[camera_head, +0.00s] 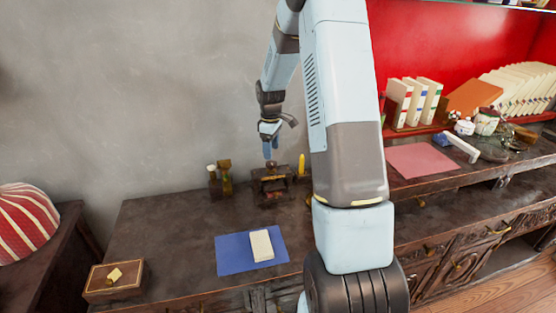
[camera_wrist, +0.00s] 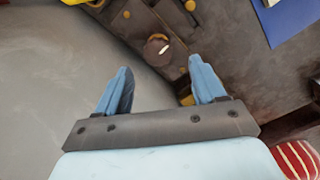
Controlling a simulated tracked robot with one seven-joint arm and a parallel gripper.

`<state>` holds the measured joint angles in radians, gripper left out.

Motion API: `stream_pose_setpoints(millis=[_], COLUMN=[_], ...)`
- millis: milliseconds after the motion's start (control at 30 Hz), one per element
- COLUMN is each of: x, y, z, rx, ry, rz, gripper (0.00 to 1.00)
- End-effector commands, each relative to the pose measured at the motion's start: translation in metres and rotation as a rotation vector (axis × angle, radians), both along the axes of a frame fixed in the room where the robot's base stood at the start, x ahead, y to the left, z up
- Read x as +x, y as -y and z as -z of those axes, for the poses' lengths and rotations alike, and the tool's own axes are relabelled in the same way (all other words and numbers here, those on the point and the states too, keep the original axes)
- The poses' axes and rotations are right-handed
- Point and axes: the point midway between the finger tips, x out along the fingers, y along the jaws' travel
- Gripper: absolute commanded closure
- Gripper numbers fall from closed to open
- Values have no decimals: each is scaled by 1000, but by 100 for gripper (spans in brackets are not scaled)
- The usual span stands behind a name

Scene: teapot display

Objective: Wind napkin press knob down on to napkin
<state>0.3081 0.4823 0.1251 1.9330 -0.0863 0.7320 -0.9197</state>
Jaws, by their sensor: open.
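The napkin press (camera_head: 269,183) is a small dark wooden device near the wall at the back of the dark counter. In the wrist view its round dark knob (camera_wrist: 155,46), with a pale mark on top, lies just beyond my fingertips. My gripper (camera_head: 270,148), with blue fingers, points down above the press in the head view. In the wrist view my gripper (camera_wrist: 158,66) is open and empty, its fingers spread apart on the knob's two sides of the picture. A folded cream napkin (camera_head: 261,245) lies on a blue mat (camera_head: 229,260). Whether cloth lies inside the press is unclear.
Small bottles (camera_head: 212,180) stand left of the press, and a yellow item (camera_head: 301,164) stands to its right. A box (camera_head: 114,279) with a yellow knob sits at the front left. The grey wall is close behind. The counter left of the mat is clear.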

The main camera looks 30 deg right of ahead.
Motion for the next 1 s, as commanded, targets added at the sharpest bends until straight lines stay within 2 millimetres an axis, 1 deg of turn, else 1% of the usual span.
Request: stream_pose_setpoints(millis=[33,200,400,533,800,1000], x=[-1,-1,-1,-1,-1,-1], y=[0,2,4,4,4,4], z=[10,36,55,60,60,60], rx=[0,0,-1,0,-1,-1], ry=[-3,-3,-1,0,1,1], rz=[1,4,6,6,7,7], gripper=[31,31,31,31,31,50])
